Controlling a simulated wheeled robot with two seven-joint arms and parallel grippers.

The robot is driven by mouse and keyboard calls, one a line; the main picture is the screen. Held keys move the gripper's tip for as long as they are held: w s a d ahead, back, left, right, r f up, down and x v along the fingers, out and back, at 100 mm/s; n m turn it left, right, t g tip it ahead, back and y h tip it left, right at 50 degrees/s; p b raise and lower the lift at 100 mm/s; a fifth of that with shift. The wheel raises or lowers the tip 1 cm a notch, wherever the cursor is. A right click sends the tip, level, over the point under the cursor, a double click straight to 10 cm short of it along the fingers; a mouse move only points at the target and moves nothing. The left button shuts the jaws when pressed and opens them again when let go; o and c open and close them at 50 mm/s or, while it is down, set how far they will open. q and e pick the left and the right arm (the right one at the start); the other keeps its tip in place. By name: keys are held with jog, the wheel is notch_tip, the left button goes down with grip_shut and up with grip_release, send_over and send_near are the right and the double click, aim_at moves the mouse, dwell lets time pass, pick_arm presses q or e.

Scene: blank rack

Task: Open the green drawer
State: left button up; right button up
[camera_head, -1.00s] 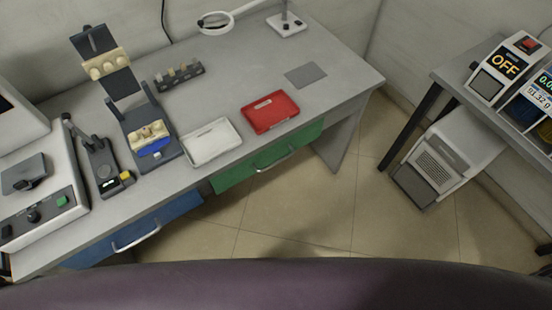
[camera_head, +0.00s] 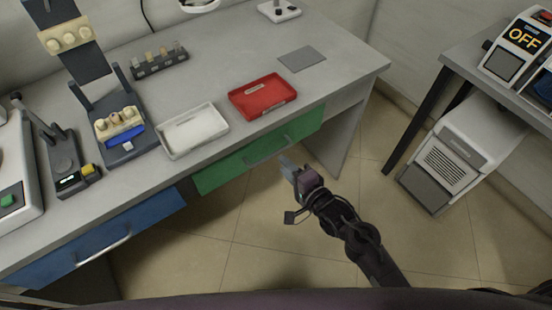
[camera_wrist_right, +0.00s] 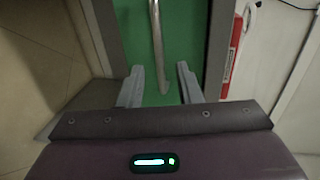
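The green drawer (camera_head: 222,174) is in the desk front below the red tray and looks shut. Its metal bar handle (camera_head: 268,152) runs along its face. My right gripper (camera_head: 288,164) is in front of the drawer's right part, near the handle's right end. In the right wrist view the gripper (camera_wrist_right: 160,84) is open and empty, with its two fingers apart. The handle (camera_wrist_right: 157,45) shows between and beyond the fingertips, against the green drawer face (camera_wrist_right: 188,40). My left gripper is not in view.
A blue drawer (camera_head: 150,216) with its own handle (camera_head: 103,250) is at the left. On the desk (camera_head: 225,75) stand a white tray (camera_head: 192,131), a red tray (camera_head: 263,96) and dark fixtures. A white machine (camera_head: 455,160) stands at right. The floor before the drawer is clear.

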jog(key=x, duration=0.5)
jog(key=shift+w+a, duration=0.15)
jog(key=shift+w, duration=0.05)
grip_shut()
